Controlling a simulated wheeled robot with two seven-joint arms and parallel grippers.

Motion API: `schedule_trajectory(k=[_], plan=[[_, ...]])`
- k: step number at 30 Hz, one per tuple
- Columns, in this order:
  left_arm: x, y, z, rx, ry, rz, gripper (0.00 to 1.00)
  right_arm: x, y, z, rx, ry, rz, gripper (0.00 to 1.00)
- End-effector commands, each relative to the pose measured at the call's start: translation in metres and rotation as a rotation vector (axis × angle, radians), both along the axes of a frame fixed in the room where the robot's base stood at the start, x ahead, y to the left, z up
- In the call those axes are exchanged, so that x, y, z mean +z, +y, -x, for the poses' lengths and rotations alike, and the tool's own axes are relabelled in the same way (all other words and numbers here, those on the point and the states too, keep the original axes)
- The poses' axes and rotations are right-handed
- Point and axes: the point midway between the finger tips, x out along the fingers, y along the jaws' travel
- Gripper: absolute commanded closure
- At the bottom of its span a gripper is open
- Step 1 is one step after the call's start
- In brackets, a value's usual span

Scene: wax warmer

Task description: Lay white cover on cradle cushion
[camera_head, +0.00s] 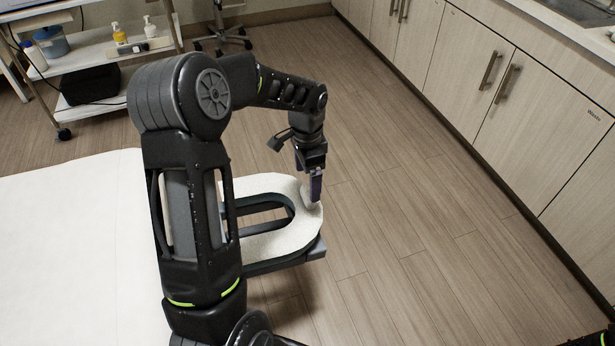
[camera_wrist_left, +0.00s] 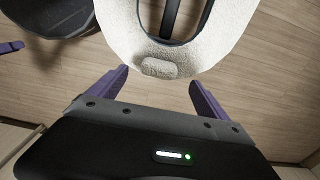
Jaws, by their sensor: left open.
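The white cover (camera_head: 290,240) is a fuzzy U-shaped pad. It lies along the dark U-shaped cradle cushion (camera_head: 285,262), with its curved end toward the right. In the left wrist view the cover (camera_wrist_left: 226,40) fills the top, and a small white tab at its curved edge sits between the fingertips. My left gripper (camera_head: 313,188) points down at the cover's rounded end. In the wrist view its purple fingers (camera_wrist_left: 158,78) are spread apart, one on each side of the tab. My left arm hides part of the cradle. A purple tip (camera_wrist_left: 10,47) at the wrist view's left edge may be my right gripper.
A massage table with a white sheet (camera_head: 70,235) is at left. A trolley (camera_head: 90,58) with bottles stands at the back left, near a wheeled stool base (camera_head: 222,38). Cabinets (camera_head: 500,85) line the right. The wood floor between cradle and cabinets is clear.

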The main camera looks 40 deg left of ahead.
Motion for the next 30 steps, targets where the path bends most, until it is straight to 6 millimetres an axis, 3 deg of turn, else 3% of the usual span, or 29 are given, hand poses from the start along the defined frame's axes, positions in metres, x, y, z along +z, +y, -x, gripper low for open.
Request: schedule_trajectory(k=[30], plan=[[0.042, 0.0, 0.0, -0.001, -0.001, 0.0, 0.12, 0.032, 0.0, 0.0, -0.002, 0.001, -0.001, 0.64]])
